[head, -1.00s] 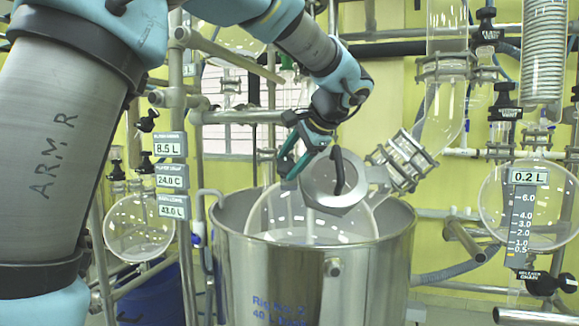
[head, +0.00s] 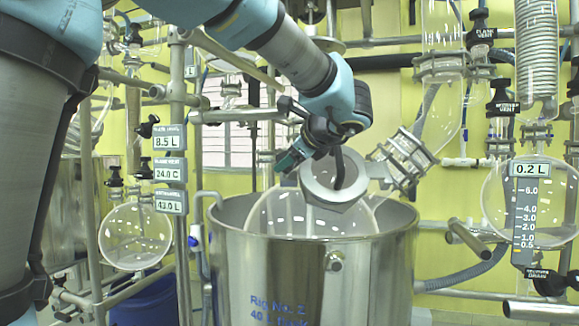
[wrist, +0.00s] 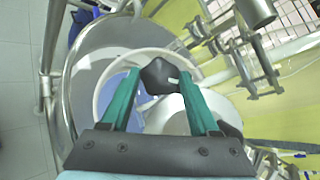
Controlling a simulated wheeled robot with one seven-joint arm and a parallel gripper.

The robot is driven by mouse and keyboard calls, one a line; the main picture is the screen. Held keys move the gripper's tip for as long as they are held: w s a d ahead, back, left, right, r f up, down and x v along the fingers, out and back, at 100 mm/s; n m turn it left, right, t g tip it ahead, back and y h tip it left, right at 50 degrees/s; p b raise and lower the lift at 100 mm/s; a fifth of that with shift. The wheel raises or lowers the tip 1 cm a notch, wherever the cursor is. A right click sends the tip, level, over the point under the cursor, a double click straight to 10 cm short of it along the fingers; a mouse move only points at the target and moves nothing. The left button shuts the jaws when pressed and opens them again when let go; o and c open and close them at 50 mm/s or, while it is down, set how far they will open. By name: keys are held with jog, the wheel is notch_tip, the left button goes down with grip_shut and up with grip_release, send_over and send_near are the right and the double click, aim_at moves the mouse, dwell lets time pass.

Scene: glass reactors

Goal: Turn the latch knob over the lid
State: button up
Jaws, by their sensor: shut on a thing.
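The lid (head: 325,195) is a tilted grey metal disc over a round glass vessel (head: 285,213) inside a steel pot. A curved black handle (head: 340,168) stands on the lid's face. My gripper (head: 284,163) is at the lid's upper left edge in the head view, its teal fingers pointing down and left. In the wrist view, a black lobed latch knob (wrist: 158,76) sits between the fingertips of my gripper (wrist: 159,78), which is shut on it. A pale lid surface (wrist: 168,116) shows below the knob. The knob cannot be made out in the head view.
The steel pot (head: 310,275) surrounds the vessel. A clamped glass neck (head: 402,160) rises right of the lid. Metal pipes (head: 178,120) and a round flask (head: 135,236) stand left. Another flask (head: 535,205) and a coiled condenser (head: 537,60) are at right.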

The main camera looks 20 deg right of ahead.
jog(key=m+h+b, duration=0.1)
jog(key=m, duration=0.1)
jog(key=m+t+h+b, duration=0.1)
jog(key=m, duration=0.2)
jog(key=shift+a+f+h, duration=0.2)
jog(key=shift+h, duration=0.1)
jog(key=m+h+b, duration=0.2)
jog(key=m, duration=0.3)
jog(key=shift+a+m, duration=0.1)
jog(key=shift+m, duration=0.2)
jog(key=shift+m+h, duration=0.3)
jog(key=o, duration=1.4)
jog(key=shift+r, duration=0.1)
jog(key=b+v, duration=0.1)
jog(key=v, duration=0.9)
jog(key=shift+s+a+b, duration=0.15)
jog(key=shift+s+b, duration=0.2)
